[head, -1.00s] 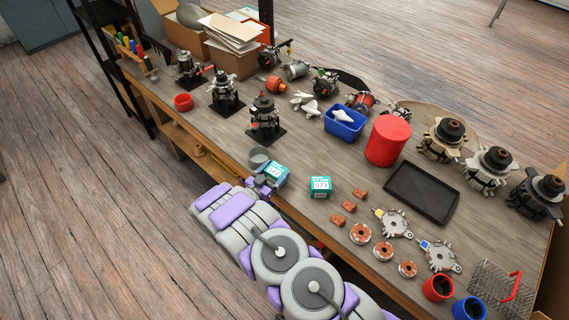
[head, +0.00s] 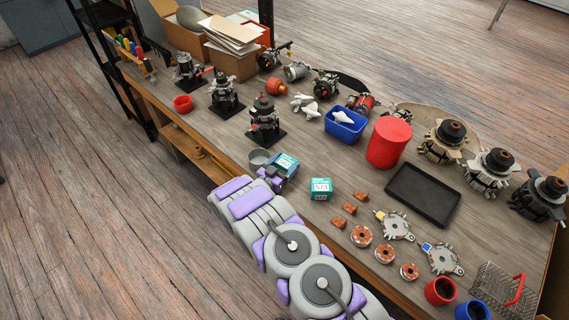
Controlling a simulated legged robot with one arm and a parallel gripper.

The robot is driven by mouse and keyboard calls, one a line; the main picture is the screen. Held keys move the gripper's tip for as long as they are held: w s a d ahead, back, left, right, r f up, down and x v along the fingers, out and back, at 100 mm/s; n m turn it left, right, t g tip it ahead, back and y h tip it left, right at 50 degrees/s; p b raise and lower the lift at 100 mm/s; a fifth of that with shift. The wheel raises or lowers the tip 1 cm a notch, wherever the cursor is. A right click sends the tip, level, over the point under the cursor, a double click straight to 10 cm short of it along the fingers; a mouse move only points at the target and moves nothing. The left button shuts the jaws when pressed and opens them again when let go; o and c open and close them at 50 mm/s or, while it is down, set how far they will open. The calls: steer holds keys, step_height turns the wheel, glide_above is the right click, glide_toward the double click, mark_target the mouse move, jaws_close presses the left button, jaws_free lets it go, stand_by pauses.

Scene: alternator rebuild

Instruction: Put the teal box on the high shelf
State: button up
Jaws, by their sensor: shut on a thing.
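One teal box (head: 287,162) with a white label is at my gripper (head: 274,174), just right of a small grey cup. My gripper is shut on this box; the fingers are small and partly hidden by the arm. I cannot tell whether the box is touching the bench or raised above it. A second teal box (head: 320,189), with a white label, stands on the bench to the right, apart from the gripper. A black-framed rack (head: 113,70) stands behind the bench's left end; its upper part is cut off, and I cannot make out a high shelf.
The wooden bench (head: 220,135) is crowded. The grey cup (head: 259,158) and an alternator on a black stand (head: 264,118) are close to the gripper. A blue bin (head: 345,124), red canister (head: 388,142) and black tray (head: 423,194) lie farther right. Floor at left is clear.

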steer(key=o, duration=1)
steer(key=p+v, duration=0.3)
steer(key=v, duration=1.4)
steer(key=shift+a+r, duration=0.1)
steer(key=shift+a, duration=0.15)
